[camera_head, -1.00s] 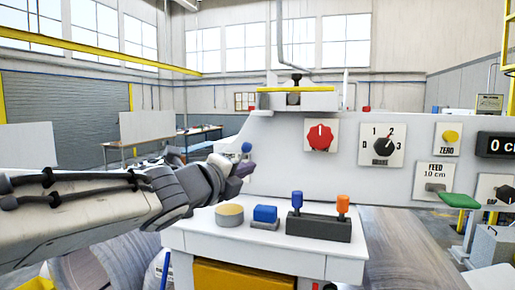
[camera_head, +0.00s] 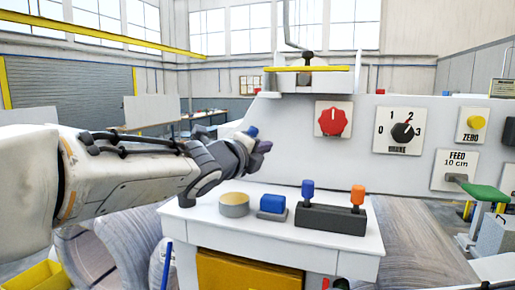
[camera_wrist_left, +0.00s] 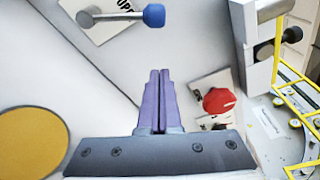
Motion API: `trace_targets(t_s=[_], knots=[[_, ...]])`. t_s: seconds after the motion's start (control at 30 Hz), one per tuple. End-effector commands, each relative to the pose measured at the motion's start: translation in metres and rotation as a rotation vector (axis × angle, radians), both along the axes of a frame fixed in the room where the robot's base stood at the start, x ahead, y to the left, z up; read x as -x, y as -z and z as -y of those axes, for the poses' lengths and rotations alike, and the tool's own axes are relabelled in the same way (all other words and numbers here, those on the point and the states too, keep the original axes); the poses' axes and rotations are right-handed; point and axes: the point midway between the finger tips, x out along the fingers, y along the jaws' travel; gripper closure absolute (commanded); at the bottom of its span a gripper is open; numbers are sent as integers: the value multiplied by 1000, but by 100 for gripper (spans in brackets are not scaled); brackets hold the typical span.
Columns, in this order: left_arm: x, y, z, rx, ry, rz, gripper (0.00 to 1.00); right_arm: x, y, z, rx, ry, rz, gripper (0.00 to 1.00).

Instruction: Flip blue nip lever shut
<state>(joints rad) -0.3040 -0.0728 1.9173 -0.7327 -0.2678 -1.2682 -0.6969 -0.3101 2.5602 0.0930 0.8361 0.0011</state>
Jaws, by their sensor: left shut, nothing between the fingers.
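The blue nip lever shows in the left wrist view as a metal rod with a blue knob (camera_wrist_left: 154,15), at the top, over a white plate with partly hidden lettering. In the head view its blue knob (camera_head: 252,132) shows just above my left gripper (camera_head: 262,147), which hides the rest of the lever. My left gripper also shows in the left wrist view (camera_wrist_left: 159,75), with its purple fingers shut together and nothing between them. The fingertips are below the knob in that view and look apart from it. My right gripper is in neither view.
A white shelf (camera_head: 215,222) holds a tan disc (camera_head: 234,204), a blue block (camera_head: 272,204) and a dark block (camera_head: 331,219) with blue and orange pegs. The panel bears a red knob (camera_head: 332,119), a black dial (camera_head: 402,131) and a green-handled feed lever (camera_head: 484,193).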

Motion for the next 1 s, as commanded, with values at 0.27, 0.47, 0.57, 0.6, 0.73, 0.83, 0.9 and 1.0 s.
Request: trace_targets(t_s=[0.27, 0.47, 0.57, 0.6, 0.73, 0.83, 0.9, 1.0], knots=[[-51, -4, 21, -1, -4, 0, 100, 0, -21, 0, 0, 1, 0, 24], [-52, -12, -2, -1, -4, 0, 100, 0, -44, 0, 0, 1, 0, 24], [-53, -13, -9, 0, -4, 0, 100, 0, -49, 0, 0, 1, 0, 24], [-53, -13, -10, -1, -4, 0, 100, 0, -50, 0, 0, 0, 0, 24], [-53, -13, -13, 0, -2, 1, 100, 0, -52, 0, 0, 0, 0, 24], [-53, -12, -14, 0, -2, 1, 100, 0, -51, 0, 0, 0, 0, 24], [-53, -12, -14, 0, -2, 1, 100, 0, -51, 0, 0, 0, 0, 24], [-53, -12, -14, 0, -2, 1, 100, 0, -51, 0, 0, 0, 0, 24]])
